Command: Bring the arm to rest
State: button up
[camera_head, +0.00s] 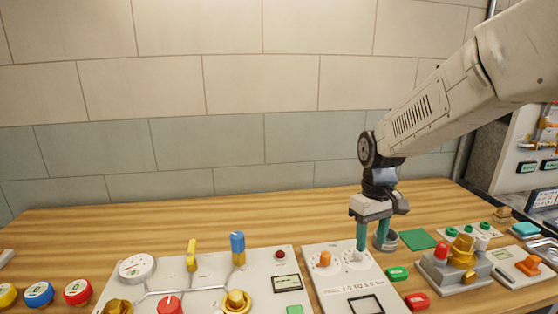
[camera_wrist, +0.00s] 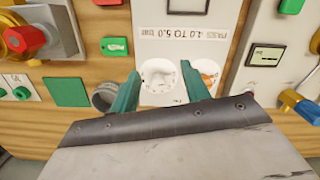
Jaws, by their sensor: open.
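My gripper (camera_head: 371,246) hangs pointing down at the end of my arm, over the back right part of the white label panel (camera_head: 335,279). In the wrist view its two green fingers (camera_wrist: 161,88) are apart, with nothing held between them. A white round dial or knob (camera_wrist: 160,75) on the panel shows between the fingers. An orange knob (camera_wrist: 207,72) is by the right finger there; in the head view it (camera_head: 324,259) stands left of my gripper. I cannot tell whether the fingertips touch the panel.
A grey ring-shaped cup (camera_head: 391,242) is close beside the right finger. A green square (camera_head: 419,239) and green and red blocks (camera_head: 397,274) lie to the right. A valve panel (camera_head: 210,283) stands left. The wooden table's back strip (camera_head: 130,222) is clear.

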jog(key=s+d+r+m+t, duration=0.1)
jog(key=s+r, duration=0.2)
jog(key=s, duration=0.5)
jog(key=s+d+r+m, duration=0.1)
jog(key=s+r, duration=0.1)
jog(key=s, duration=0.7)
jog(key=s+d+r+m+t, duration=0.1)
jog(key=s+r+m, duration=0.1)
jog(key=s, duration=0.6)
jog(key=shift+s+r+t, duration=0.3)
jog(key=shift+s+r, duration=0.1)
jog(key=shift+r, duration=0.45)
